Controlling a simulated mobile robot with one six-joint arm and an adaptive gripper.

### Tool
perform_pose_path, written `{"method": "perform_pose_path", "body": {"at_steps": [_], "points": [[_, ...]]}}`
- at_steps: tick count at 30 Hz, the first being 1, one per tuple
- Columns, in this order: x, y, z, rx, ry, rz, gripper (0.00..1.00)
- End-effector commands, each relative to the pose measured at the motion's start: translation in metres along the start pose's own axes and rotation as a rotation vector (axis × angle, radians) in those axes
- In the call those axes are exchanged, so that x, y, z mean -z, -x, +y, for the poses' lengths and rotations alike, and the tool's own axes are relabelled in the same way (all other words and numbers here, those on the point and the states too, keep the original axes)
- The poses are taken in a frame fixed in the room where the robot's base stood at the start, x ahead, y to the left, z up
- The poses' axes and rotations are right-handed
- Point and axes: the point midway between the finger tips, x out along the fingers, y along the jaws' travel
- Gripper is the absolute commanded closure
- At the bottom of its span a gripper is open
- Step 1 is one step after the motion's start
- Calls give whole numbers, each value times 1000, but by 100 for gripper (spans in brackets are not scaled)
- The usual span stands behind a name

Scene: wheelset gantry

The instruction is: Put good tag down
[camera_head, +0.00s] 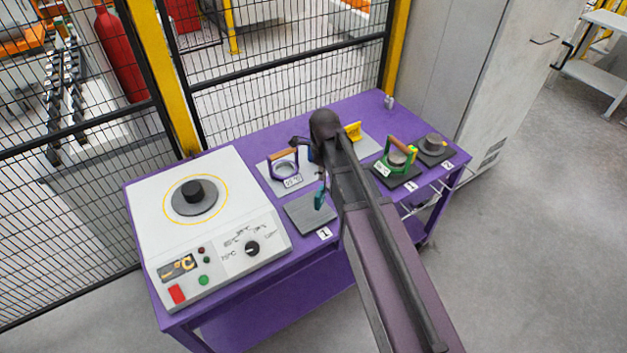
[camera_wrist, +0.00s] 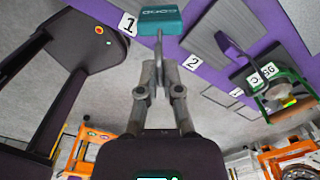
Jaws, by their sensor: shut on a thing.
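My gripper (camera_wrist: 160,88) is shut on the thin grey stem of a teal tag in the wrist view. In the head view the teal tag (camera_head: 320,196) shows upright at the right part of a dark grey pad (camera_head: 303,213), next to a label 1. I cannot tell whether it touches the pad. My arm hides the gripper in the head view.
A white heater unit (camera_head: 240,244) stands left on the purple table (camera_head: 378,104). Behind the pad is a purple-framed gauge with an orange handle (camera_head: 284,162). A green-framed gauge (camera_head: 391,165) and a grey part (camera_head: 434,144) sit on pads at right. A mesh fence is behind.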

Motion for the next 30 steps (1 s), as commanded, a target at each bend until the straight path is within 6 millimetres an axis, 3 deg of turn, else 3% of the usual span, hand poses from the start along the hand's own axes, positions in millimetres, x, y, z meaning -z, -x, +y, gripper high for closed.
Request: {"method": "perform_pose_path", "body": {"at_steps": [4, 17, 23, 30], "points": [[-16, -2, -1, 0, 1, 0, 100], [-19, -2, 0, 0, 1, 0, 100], [-33, -3, -1, 0, 2, 0, 100], [-32, -26, 0, 0, 1, 0, 100]]}}
